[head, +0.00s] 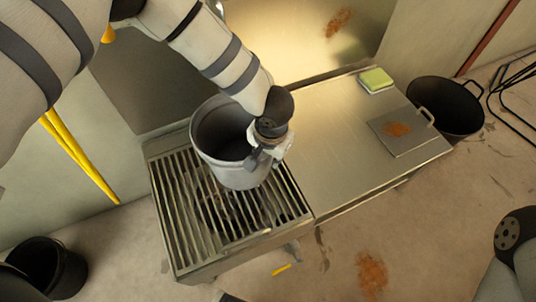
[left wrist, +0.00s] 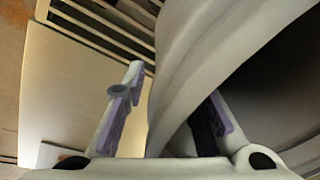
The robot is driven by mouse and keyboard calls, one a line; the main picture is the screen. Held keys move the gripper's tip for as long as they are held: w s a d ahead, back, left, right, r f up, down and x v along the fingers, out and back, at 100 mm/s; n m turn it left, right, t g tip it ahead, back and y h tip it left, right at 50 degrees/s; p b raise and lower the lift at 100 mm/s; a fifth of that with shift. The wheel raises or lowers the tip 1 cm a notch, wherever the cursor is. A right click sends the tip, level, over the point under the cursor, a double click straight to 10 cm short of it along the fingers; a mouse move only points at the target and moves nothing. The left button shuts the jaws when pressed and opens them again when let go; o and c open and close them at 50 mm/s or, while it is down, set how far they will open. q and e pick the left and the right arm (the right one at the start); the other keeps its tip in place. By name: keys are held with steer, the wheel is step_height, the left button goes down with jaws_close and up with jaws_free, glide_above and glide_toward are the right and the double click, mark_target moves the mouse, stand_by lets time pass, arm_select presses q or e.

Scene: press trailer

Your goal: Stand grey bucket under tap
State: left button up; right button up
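The grey bucket (head: 237,172) is in the head view, over the right part of the slatted drain grate (head: 190,215), roughly upright with its mouth up. Whether its base touches the slats I cannot tell. My left gripper (head: 264,152) is at the bucket's right rim. In the left wrist view, the bucket wall (left wrist: 185,75) passes between the two fingers. A gap shows between the outer finger and the wall, and the other finger is partly hidden on the bucket's inner side. The gripper looks open around the rim. I cannot make out a tap. My right gripper is out of view.
A metal counter (head: 330,150) adjoins the grate, with a green-yellow sponge (head: 376,80) and a rust-stained plate (head: 402,130) on it. A black tub (head: 447,106) stands right of it. Another dark bucket (head: 45,267) is on the floor at lower left. A metal back panel rises behind.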

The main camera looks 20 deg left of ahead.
arm_select(q)
step_height(320, 180, up, 12)
steer(key=s+d+p, duration=0.1)
steer(key=p, duration=0.2)
steer(key=shift+s, duration=0.25)
steer(key=shift+d, duration=0.1)
